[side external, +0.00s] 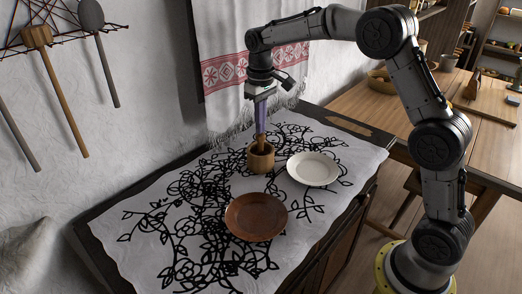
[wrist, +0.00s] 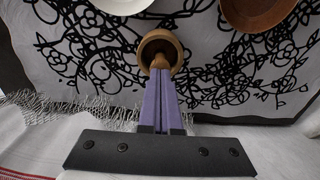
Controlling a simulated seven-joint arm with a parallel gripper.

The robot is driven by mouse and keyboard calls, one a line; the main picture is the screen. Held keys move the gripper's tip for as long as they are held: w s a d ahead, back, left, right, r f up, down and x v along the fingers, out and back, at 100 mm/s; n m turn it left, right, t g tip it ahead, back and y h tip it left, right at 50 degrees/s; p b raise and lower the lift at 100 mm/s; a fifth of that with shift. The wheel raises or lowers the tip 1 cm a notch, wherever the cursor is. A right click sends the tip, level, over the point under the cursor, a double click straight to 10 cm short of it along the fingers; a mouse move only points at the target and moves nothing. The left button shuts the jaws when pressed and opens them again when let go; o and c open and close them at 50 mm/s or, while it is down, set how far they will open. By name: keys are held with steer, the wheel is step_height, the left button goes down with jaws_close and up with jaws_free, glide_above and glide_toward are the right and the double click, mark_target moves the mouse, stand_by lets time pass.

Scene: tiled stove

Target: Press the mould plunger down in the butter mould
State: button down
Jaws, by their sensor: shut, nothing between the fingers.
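The butter mould (side external: 261,162) is a round wooden cup standing upright on the patterned cloth. It also shows in the wrist view (wrist: 175,42). The mould plunger (side external: 261,141) is a wooden piece with a narrow upper end, standing in the mould. Its top shows just past my fingertips in the wrist view (wrist: 159,62). My gripper (side external: 260,130) has purple fingers that are shut with nothing between them, pointing down over the plunger. The fingertips are at or very near the plunger's top; I cannot tell whether they touch. The mould's inside is mostly hidden.
A white plate (side external: 313,169) lies right of the mould and a brown plate (side external: 256,217) in front of it. A fringed towel (side external: 222,60) hangs behind my gripper. The cloth's left part is free. A wooden table (side external: 400,110) stands at the back right.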

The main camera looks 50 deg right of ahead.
steer(key=shift+s+f, duration=0.1)
steer(key=shift+f, duration=0.3)
steer(key=shift+r, duration=3.75)
